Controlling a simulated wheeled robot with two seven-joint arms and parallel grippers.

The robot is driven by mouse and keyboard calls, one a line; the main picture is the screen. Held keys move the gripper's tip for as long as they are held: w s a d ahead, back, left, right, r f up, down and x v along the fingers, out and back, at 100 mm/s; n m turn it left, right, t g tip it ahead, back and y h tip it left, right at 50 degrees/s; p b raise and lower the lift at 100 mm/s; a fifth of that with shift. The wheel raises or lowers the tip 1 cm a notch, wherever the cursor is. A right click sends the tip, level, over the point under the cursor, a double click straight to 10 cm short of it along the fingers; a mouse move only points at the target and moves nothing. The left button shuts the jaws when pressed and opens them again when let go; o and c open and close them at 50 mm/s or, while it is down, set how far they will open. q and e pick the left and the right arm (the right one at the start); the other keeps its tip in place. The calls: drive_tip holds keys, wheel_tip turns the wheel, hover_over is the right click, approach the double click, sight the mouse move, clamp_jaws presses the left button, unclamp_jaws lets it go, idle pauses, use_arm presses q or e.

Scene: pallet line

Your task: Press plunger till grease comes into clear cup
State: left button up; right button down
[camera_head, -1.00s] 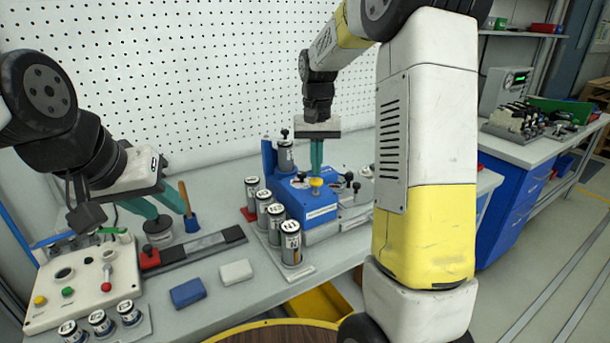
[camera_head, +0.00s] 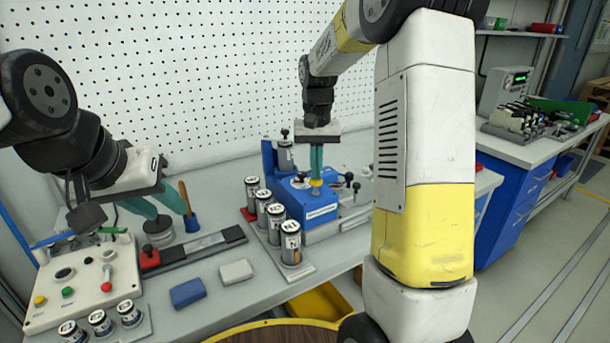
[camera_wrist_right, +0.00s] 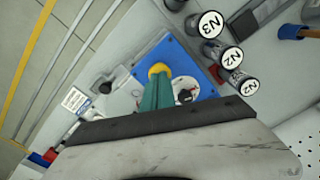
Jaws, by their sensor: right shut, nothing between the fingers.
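The yellow plunger knob (camera_head: 316,182) stands on the blue press block (camera_head: 302,203). My right gripper (camera_head: 317,177) is shut and empty, its teal fingers pointing down with the tips at the top of the knob. The right wrist view shows the yellow knob (camera_wrist_right: 159,70) right at the fingertips (camera_wrist_right: 160,80); whether it is pressed in cannot be told. A round pale part with a dark centre (camera_wrist_right: 186,90) sits beside the fingers, partly hidden; I cannot tell whether it is the clear cup. No grease is visible. My left gripper (camera_head: 163,210) is open over a dark round part (camera_head: 158,229).
Several labelled cylinders (camera_head: 290,244) stand in a row left of the block. A control panel (camera_head: 83,282) with coloured buttons is at the left. Blue (camera_head: 187,292) and white (camera_head: 236,272) blocks lie in front. A brown-handled brush (camera_head: 186,203) stands by the left gripper.

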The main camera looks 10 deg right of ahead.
drive_tip(key=shift+f, duration=1.45)
drive_tip(key=shift+r, duration=3.55)
